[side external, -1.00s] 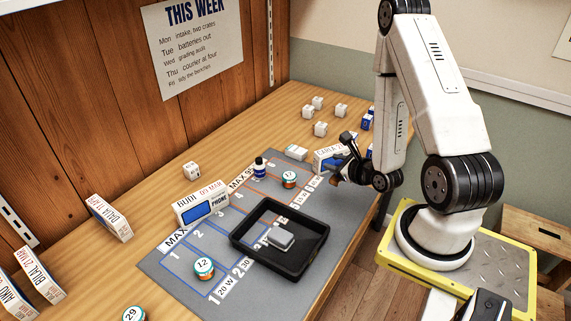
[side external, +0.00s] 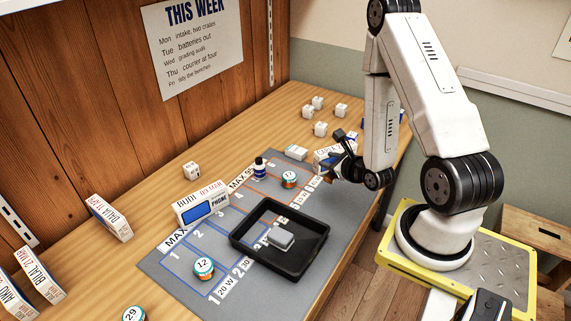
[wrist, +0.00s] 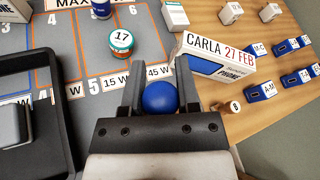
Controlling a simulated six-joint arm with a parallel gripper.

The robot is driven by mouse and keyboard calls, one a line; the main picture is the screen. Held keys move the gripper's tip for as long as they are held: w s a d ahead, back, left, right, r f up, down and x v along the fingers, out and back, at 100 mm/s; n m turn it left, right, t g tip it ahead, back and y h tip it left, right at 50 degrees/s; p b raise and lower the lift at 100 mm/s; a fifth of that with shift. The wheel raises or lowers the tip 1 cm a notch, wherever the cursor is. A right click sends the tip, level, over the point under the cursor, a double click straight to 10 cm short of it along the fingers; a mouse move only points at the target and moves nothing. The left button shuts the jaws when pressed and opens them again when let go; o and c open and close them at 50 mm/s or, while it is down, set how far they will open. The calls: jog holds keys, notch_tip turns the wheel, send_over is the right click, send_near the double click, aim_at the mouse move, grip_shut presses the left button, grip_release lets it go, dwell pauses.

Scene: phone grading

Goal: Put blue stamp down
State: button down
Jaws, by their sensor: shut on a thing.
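The blue stamp (wrist: 160,97) shows in the wrist view as a round blue knob between my two fingers. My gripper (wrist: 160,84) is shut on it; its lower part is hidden. In the side view my gripper (side external: 325,171) is low at the right edge of the grey mat (side external: 180,270), in front of the white CARLA phone box (side external: 327,154). In the wrist view the CARLA box (wrist: 215,58) stands just right of my right finger. I cannot tell whether the stamp touches the surface below.
A tin marked 17 (side external: 289,180) and a dark blue bottle (side external: 260,168) stand on the mat. A black tray (side external: 245,241) holds a grey block (side external: 281,237). Blue-and-white blocks (wrist: 262,91) lie right of the box, near a small wooden piece (wrist: 233,106).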

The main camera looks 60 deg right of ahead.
jog(key=w+a+r+m+g+h, duration=0.3)
jog(key=w+a+m+h, duration=0.1)
jog(key=w+a, duration=0.5)
jog(key=s+a+m+g+h, duration=0.1)
jog(key=s+a+m, duration=0.1)
jog(key=a, duration=0.6)
jog(key=s+a+m+g+h, duration=0.1)
jog(key=s+a+g, duration=0.1)
jog(key=a, duration=0.6)
jog(key=shift+s+a+r+m+h, duration=0.25)
jog(key=shift+s+m+h, duration=0.15)
jog(key=shift+s, duration=0.3)
jog(key=shift+f, duration=0.1)
jog(key=w+f, duration=0.2)
jog(key=w, duration=0.2)
jog(key=w+a+f, duration=0.1)
jog(key=w+f, duration=0.2)
jog(key=w, duration=0.1)
jog(key=w+f, duration=0.3)
jog(key=w, duration=0.1)
jog(key=shift+w+a+f, duration=0.25)
jog(key=shift+w+a, duration=0.05)
jog(key=shift+w, duration=0.05)
jog(key=shift+w+f, duration=0.35)
jog(key=shift+f, duration=0.05)
